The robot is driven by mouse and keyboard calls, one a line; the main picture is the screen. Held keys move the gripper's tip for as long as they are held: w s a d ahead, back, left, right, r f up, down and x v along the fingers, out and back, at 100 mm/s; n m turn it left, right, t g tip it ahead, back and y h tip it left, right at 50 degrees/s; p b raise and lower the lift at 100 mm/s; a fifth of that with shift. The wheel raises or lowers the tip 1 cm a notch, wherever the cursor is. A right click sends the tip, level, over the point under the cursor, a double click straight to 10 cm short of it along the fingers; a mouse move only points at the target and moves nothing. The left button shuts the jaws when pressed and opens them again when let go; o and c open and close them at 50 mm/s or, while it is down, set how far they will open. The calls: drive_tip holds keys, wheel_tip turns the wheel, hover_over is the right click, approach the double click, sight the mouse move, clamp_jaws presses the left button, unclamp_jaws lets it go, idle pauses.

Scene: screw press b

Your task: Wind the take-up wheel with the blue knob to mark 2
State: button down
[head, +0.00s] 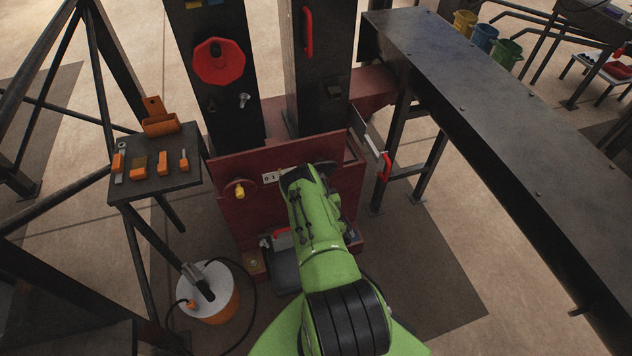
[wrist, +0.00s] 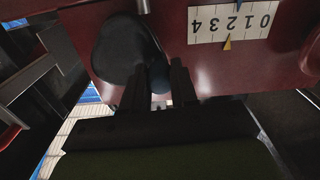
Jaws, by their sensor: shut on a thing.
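The take-up wheel (wrist: 122,48) is a dark round disc on the red press front, at the upper left of the wrist view. Its blue knob (wrist: 160,79) shows as a dark bluish stub between the fingers of my gripper (wrist: 157,88), which is shut on it. A white scale (wrist: 232,20) marked 0 to 4 is upside down in this view. Its small yellow pointer (wrist: 227,43) stands close to the 2; I cannot tell if it is exact. In the head view, my green arm hides the knob and most of the wheel; the scale (head: 270,177) shows just left of my gripper.
A second wheel with a yellow knob (head: 240,192) sits left of the scale. A red octagonal handwheel (head: 218,62) is above. A tool shelf (head: 156,170) stands left, an orange-and-white drum (head: 210,295) on the floor, and a long dark beam (head: 480,110) on the right.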

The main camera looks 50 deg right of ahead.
idle(0.4)
drive_tip(key=c, duration=0.9)
unclamp_jaws()
